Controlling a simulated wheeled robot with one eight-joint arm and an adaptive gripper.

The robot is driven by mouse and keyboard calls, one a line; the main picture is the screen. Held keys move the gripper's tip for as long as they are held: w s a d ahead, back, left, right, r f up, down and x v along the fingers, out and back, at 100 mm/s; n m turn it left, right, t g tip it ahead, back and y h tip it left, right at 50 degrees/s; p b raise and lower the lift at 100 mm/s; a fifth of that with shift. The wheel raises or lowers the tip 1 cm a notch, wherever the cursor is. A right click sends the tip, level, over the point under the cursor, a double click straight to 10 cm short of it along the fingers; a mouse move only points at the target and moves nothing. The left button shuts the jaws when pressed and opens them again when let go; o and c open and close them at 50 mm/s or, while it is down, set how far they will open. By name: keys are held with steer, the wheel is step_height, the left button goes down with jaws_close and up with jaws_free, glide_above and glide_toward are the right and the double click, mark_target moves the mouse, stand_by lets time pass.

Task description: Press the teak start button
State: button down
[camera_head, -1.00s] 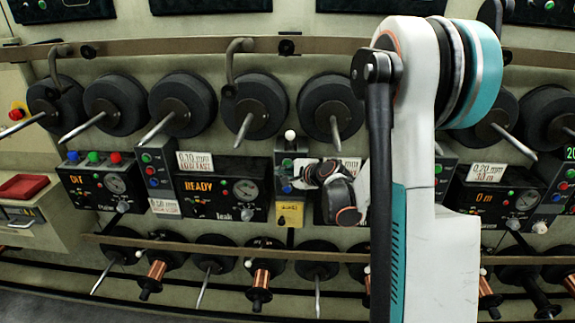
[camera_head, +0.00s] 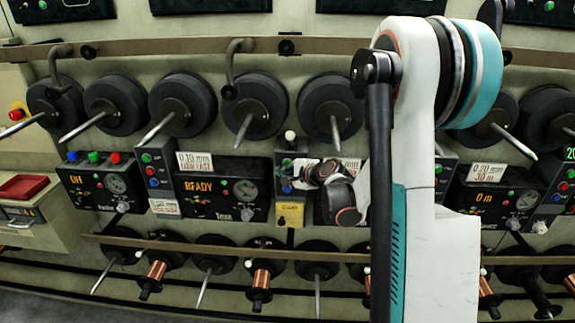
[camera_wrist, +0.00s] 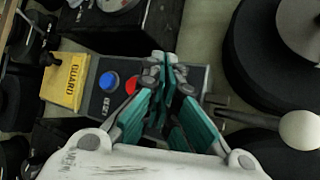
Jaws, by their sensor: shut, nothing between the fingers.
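My gripper (camera_wrist: 165,68) is shut and empty, with its teal fingers pointed at a grey button box (camera_wrist: 92,110). The box has a blue button (camera_wrist: 109,80) and a red button (camera_wrist: 133,83) showing; the fingers hide the part beyond the red one. I cannot tell whether the fingertips touch the box. In the head view my gripper (camera_head: 310,172) is at the right side of this box (camera_head: 284,151). The panel just left of it (camera_head: 222,205) has a lit READY display and a small label that looks like Teak. Which button is its start is not readable.
A yellow GUARD flap (camera_wrist: 65,80) sits beside the blue button. A white ball-ended lever (camera_wrist: 300,130) and dark spools (camera_wrist: 245,50) are close on the right. Another button box (camera_head: 156,168) stands left of the READY panel. A rail (camera_head: 190,46) runs above the spools.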

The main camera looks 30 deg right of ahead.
steer(key=shift+w+d, duration=0.1)
steer(key=shift+w, duration=0.05)
steer(key=shift+w+d, duration=0.15)
steer(key=shift+w, duration=0.05)
stand_by(0.3)
